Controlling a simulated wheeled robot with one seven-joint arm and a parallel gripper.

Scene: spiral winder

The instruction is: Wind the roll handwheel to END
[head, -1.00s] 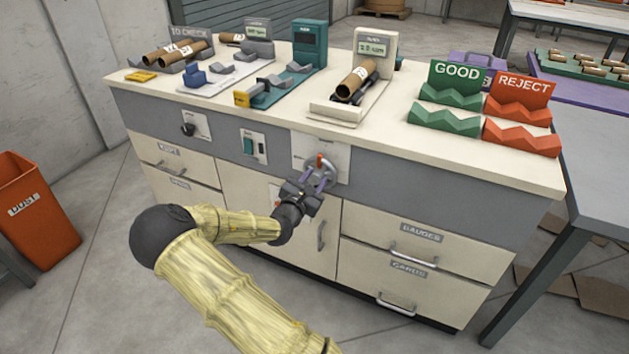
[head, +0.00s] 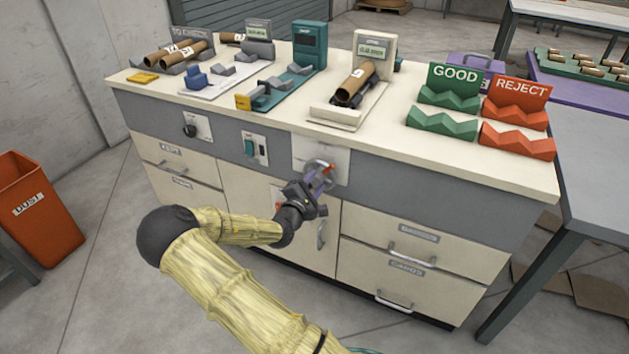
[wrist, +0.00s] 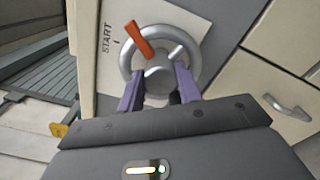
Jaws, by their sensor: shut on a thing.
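The roll handwheel (wrist: 129,74) is a grey ring with a central hub on a pale panel (wrist: 178,14). It also shows in the head view (head: 312,180), on the cabinet's front. An orange grip (wrist: 140,40) crosses its rim, up and left of the hub in the wrist view, close to a START label (wrist: 105,42) and its tick. A short pale bar lies up and right of the hub. My gripper (wrist: 160,88) has its purple fingers closed at the wheel, one on each side of the hub. No END label is readable; the fingers hide part of the lower rim.
Below the wheel are a cabinet door and drawers with bar handles (head: 320,236). A switch (head: 250,147) and a dark knob (head: 190,130) sit to the left on the same front. Gauges and green and red racks (head: 518,138) stand on the worktop (head: 400,90).

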